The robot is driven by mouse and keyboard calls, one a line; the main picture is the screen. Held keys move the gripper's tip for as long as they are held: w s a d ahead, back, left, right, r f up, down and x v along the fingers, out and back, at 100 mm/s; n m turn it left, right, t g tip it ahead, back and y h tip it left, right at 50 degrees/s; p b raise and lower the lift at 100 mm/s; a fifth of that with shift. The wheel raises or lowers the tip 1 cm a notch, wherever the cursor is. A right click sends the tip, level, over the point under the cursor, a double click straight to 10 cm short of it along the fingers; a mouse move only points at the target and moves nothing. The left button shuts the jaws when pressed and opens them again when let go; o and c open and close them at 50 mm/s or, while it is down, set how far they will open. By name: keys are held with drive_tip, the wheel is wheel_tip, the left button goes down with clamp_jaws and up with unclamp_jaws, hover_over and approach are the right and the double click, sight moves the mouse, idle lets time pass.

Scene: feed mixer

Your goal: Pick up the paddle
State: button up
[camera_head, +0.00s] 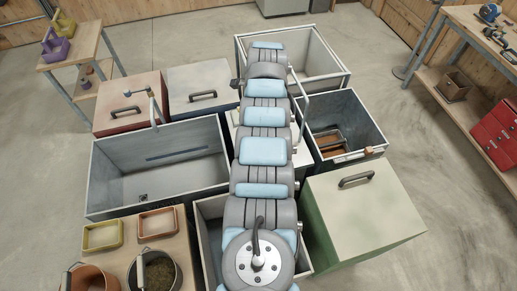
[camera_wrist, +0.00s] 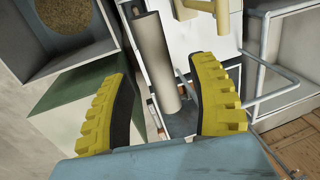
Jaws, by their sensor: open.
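My gripper (camera_wrist: 157,78) is open in the wrist view, with its two yellow ridged fingers spread apart. A grey cylinder (camera_wrist: 152,60) with a dark end shows between and beyond the fingers; no finger visibly touches it. I cannot tell whether it is part of the paddle. In the head view my arm runs up the middle and my gripper cannot be made out. An open grey bin (camera_head: 372,118) right of the arm has a brown item (camera_head: 328,137) inside. I cannot clearly identify the paddle in either view.
A green box (camera_head: 365,215) with a dark handle stands at the right. A large open bin (camera_head: 105,180) is left of my arm. In the wrist view, pale rails (camera_wrist: 265,75) are at the right and a grain-filled bin (camera_wrist: 75,55) is at upper left.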

drive_tip(key=shift+w+f+b, duration=0.15)
drive_tip(key=shift+f+b, duration=0.6)
drive_tip(key=shift+f, duration=0.05)
clamp_jaws()
